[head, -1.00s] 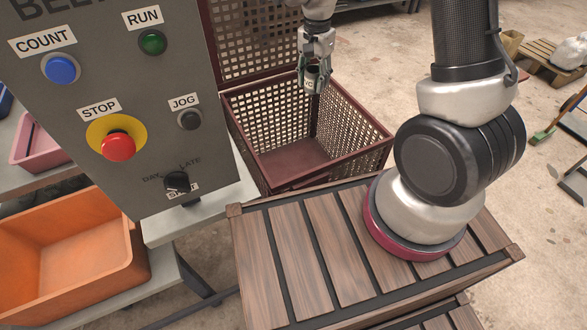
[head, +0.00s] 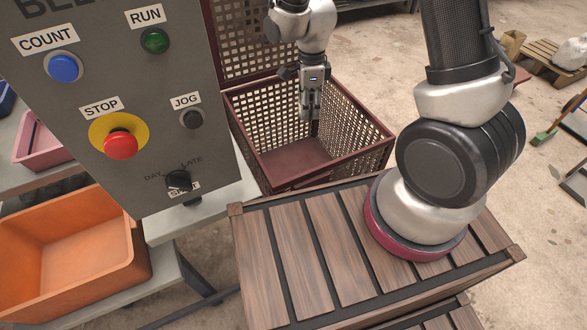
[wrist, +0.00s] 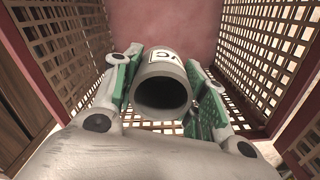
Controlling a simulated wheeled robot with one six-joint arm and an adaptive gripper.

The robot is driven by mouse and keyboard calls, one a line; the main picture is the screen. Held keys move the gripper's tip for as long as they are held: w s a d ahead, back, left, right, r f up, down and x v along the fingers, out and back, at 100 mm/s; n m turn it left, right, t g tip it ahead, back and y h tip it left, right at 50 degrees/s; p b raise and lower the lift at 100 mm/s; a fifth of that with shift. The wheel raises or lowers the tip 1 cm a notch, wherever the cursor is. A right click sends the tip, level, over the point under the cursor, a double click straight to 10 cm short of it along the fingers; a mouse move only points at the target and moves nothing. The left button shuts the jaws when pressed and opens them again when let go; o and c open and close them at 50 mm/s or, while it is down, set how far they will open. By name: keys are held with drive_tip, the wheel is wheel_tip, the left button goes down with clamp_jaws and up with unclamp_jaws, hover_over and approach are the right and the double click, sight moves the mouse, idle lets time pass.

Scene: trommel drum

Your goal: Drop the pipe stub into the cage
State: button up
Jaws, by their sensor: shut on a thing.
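The pipe stub (wrist: 163,82) is a short grey tube with a dark open end and a white label. In the wrist view it sits between the green pads of my gripper (wrist: 165,88), which is shut on it. In the head view my gripper (head: 310,108) points down over the cage, its fingers below the level of the back rim; the stub cannot be made out there. The cage (head: 350,150) is a dark red, open-topped box with lattice walls. Its solid reddish floor (wrist: 195,25) shows beyond the stub in the wrist view.
A grey control panel (head: 75,130) with buttons stands at the left, close to the cage. A slatted wooden top (head: 290,265) is in front. An orange bin (head: 70,245) and a pink bin (head: 38,145) are at the left. The cage floor looks clear.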

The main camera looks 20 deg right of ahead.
drive_tip(key=shift+f, duration=0.95)
drive_tip(key=o, duration=1)
drive_tip(key=shift+r, duration=0.1)
wheel_tip(320, 180, up, 12)
drive_tip(key=shift+f, duration=0.1)
